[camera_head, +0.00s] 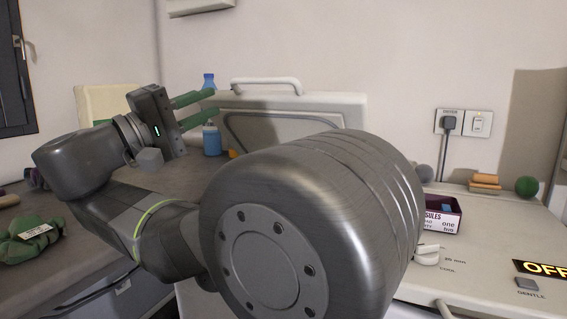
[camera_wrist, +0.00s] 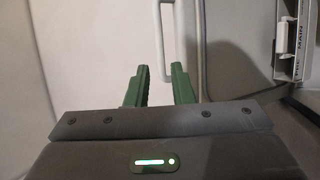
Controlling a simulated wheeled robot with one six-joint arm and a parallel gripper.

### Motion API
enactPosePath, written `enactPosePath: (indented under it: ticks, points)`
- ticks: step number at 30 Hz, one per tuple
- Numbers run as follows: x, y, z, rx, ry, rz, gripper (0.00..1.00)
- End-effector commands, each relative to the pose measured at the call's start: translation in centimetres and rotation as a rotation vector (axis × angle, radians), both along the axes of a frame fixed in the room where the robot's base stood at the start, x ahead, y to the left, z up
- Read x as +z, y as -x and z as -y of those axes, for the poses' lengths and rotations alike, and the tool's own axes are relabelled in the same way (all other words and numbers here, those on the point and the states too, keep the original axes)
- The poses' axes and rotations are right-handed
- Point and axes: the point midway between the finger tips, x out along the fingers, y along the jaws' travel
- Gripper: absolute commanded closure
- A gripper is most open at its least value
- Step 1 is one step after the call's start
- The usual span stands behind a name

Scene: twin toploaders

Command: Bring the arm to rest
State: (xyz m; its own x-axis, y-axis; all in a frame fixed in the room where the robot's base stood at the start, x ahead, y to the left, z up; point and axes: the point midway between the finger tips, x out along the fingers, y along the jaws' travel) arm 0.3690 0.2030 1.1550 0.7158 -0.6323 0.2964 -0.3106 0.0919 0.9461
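My gripper (camera_head: 212,104) is raised at the upper left of the head view, with its two green fingers pointing right. The fingers are apart with nothing between them. In the wrist view, my gripper (camera_wrist: 160,70) also shows two separated, empty fingers. The raised pale lid (camera_head: 345,107) of a toploader stands to the right of the fingertips, with a bar handle (camera_head: 266,81) along its top. The wrist view shows a pale bar handle (camera_wrist: 164,30) beyond the fingertips; contact cannot be told. My arm hides much of the lid and the machine below it.
Blue bottles (camera_head: 211,140) stand behind my gripper. A green bag (camera_head: 30,240) lies at the left. At the right, a machine top (camera_head: 490,230) carries a capsule box (camera_head: 441,213), an OFF display (camera_head: 541,268), stacked blocks (camera_head: 485,183) and a green ball (camera_head: 526,186). A plug (camera_head: 449,123) is in the wall.

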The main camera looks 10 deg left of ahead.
Motion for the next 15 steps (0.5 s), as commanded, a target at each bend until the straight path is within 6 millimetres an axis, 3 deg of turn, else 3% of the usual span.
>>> enactPosePath:
  ticks: [15]
  points:
    - [2.0,-5.0,4.6,-0.005,-0.002,0.002,0.79]
